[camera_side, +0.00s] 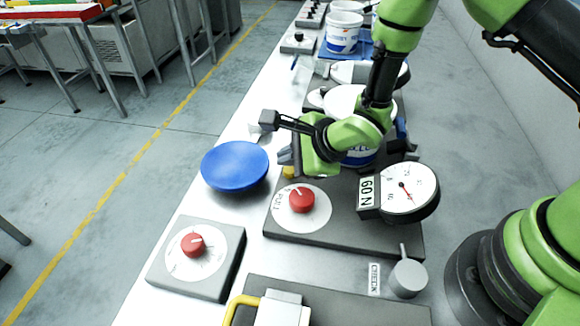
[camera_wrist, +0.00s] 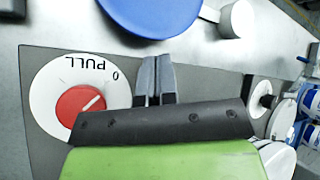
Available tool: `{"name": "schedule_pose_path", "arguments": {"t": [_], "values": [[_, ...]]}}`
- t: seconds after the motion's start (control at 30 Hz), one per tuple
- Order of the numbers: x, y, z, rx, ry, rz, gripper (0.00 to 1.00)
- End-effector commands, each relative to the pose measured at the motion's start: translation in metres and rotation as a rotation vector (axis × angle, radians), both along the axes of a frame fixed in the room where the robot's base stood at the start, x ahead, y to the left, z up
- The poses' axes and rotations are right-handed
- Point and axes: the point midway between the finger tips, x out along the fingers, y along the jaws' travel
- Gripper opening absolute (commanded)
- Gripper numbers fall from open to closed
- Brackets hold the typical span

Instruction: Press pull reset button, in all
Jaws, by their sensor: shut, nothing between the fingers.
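A red knob (camera_side: 302,199) sits on a white round dial (camera_side: 318,217) with lettering, on a dark grey plate (camera_side: 390,240). In the wrist view the red knob (camera_wrist: 80,106) is at the left, and its dial (camera_wrist: 45,85) reads PULL and 0. My gripper (camera_side: 287,155) is beyond the dial, near the plate's far edge, apart from the knob. In the wrist view my gripper (camera_wrist: 156,60) has its fingers together and empty, to the right of the dial. A round gauge (camera_side: 410,190) marked 60 N stands on the plate's right side.
A second red knob (camera_side: 192,244) is on a grey box (camera_side: 200,285) at the front left. A blue dish (camera_side: 235,165) stands left of my gripper. A grey cylinder (camera_side: 408,278) stands beside a CHECK label (camera_side: 374,280). A yellow handle (camera_side: 237,306) is in front. White tubs (camera_side: 343,32) stand farther back.

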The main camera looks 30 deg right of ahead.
Motion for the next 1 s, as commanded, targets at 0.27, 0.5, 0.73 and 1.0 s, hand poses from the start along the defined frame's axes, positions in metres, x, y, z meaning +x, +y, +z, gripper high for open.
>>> {"name": "schedule_pose_path", "arguments": {"t": [0.27, 0.5, 0.73, 1.0], "values": [[0.0000, -0.0001, -0.0026, 0.001, 0.000, -0.001, 0.00], [0.0000, -0.0001, -0.0034, 0.000, 0.001, -0.001, 0.00], [0.0000, -0.0001, -0.0062, 0.000, 0.001, -0.001, 0.00], [0.0001, -0.0001, -0.0095, 0.000, 0.001, -0.001, 0.00]]}}
